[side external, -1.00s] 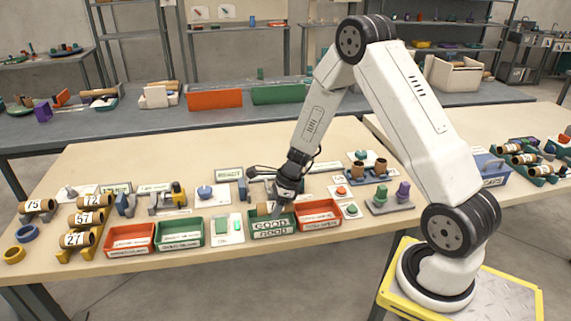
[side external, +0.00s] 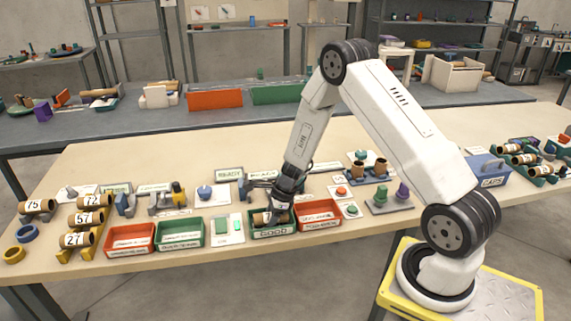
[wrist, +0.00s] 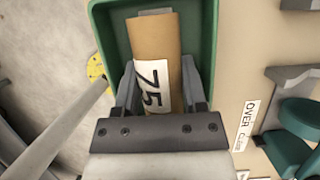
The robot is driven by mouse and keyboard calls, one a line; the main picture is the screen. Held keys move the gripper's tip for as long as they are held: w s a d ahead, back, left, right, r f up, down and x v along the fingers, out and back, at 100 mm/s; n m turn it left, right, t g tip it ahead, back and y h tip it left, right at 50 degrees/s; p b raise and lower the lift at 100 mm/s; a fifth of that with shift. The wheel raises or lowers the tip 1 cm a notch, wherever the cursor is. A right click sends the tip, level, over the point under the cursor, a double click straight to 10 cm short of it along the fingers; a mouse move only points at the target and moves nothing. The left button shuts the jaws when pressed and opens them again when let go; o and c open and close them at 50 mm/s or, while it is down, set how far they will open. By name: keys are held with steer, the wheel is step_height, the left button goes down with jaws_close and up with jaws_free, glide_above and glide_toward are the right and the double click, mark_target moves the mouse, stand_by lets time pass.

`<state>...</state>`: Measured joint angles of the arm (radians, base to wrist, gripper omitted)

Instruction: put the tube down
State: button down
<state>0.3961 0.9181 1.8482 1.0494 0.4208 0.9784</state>
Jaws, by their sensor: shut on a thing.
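The tube lies level inside the green tray (wrist: 103,22) in the wrist view. In the side external view the tube's end (side external: 261,219) shows within the green tray marked GOOD (side external: 272,232), under my gripper (side external: 277,216). I cannot tell whether the tube touches the tray floor.
A red tray (side external: 318,224) stands close on the right. A white plate with a green block (side external: 236,226) is on the left, with another green tray (side external: 180,242) and red tray (side external: 130,250) beyond. Labelled tubes (side external: 77,239) lie on a yellow rack at far left.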

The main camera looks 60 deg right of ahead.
steer(key=shift+s+f, duration=0.1)
steer(key=shift+f, duration=0.6)
steer(key=shift+c, duration=2.1)
jaws_free()
steer(key=shift+a, duration=0.1)
steer(key=shift+r, duration=0.5)
steer(key=v, duration=1.2)
steer(key=shift+r, duration=0.2)
